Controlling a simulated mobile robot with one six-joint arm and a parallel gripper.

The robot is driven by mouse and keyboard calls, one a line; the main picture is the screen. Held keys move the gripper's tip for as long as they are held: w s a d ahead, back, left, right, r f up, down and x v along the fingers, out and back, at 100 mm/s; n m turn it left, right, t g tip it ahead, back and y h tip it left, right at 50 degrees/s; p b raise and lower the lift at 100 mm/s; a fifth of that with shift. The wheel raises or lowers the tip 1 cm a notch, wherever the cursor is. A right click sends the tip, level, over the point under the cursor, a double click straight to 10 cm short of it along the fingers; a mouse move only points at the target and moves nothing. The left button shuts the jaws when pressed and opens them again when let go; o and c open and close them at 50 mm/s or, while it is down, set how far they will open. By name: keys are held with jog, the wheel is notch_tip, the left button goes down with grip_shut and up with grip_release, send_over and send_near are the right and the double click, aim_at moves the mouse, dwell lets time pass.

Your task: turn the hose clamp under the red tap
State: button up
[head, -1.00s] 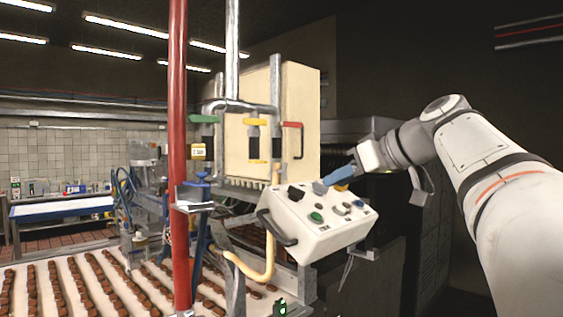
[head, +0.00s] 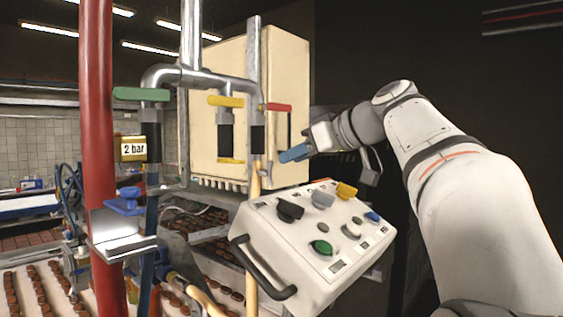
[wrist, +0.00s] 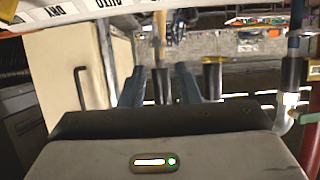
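The red tap (head: 279,107) sits on the right-hand drop pipe in the head view. A black sleeve (head: 257,138) hangs below it, and a cream hose (head: 252,205) runs down from there. A small grey wing-like piece (head: 268,170) shows at the hose top and looks like the clamp; its detail is too small to tell. My gripper (head: 283,156) has blue fingers, just right of this piece and apart from it as far as I can tell. In the upside-down wrist view my gripper (wrist: 160,88) is open, with the black sleeve and cream hose (wrist: 160,25) seen between its fingers.
A white control box (head: 310,245) with knobs stands below my gripper. The yellow tap (head: 226,101) and green tap (head: 140,94) are to the left, beside a red post (head: 97,150). A cream cabinet (head: 215,130) stands behind the pipes.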

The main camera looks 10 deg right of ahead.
aim_at(273, 166)
jog(key=p+x, duration=0.1)
jog(key=x, duration=0.4)
jog(key=shift+w+d, duration=0.15)
jog(key=shift+w, duration=0.05)
jog(key=shift+w+f, duration=0.1)
jog(key=shift+f, duration=0.1)
jog(key=shift+c, duration=0.3)
grip_shut()
